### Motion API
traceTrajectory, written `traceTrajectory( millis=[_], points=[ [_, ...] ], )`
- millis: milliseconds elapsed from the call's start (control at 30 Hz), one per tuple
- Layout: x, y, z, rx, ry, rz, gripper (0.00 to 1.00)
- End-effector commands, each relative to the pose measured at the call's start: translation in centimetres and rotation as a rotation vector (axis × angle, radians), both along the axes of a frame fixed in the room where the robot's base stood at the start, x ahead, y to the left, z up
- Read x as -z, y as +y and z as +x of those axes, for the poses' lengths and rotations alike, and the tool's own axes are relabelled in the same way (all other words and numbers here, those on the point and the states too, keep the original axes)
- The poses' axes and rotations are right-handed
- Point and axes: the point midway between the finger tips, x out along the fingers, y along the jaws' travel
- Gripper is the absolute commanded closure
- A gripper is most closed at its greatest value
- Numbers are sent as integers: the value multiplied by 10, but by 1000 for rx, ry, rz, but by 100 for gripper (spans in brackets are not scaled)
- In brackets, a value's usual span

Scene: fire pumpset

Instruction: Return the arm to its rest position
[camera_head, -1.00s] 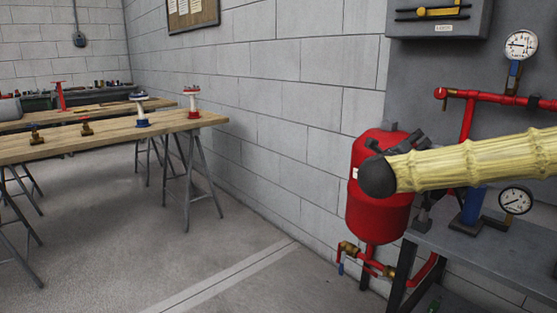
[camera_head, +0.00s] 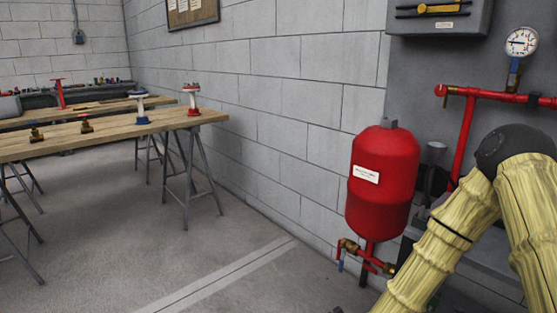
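My arm (camera_head: 436,250), in a yellow ribbed sleeve with a dark joint at its bend, fills the lower right of the head view. It is folded, with the bend at the top and both links running down out of the frame. My gripper is not in the picture, so I cannot see its fingers or whether it holds anything.
A red pressure tank (camera_head: 383,190) stands left of my arm, with red pipes and a gauge (camera_head: 521,43) behind. A grey control box (camera_head: 440,18) hangs above. A wooden trestle table (camera_head: 105,132) with valves stands at the left. The floor between is clear.

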Motion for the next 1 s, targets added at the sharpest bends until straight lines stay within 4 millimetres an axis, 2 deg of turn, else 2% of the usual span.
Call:
traceTrajectory(
  millis=[33,200,267,400,500,700,900,933,1000],
  points=[
    [23,2,-22,-55,59,-38,44],
    [86,3,-97,-257,249,-158,44],
    [105,0,-126,-329,317,-198,44],
    [142,-8,-196,-505,475,-278,44],
    [159,-17,-241,-619,573,-322,44],
    [176,-34,-311,-800,725,-379,44],
    [181,-50,-368,-949,847,-413,44],
    [170,-49,-363,-942,838,-412,44],
    [162,-49,-362,-938,835,-411,44]
  ],
)
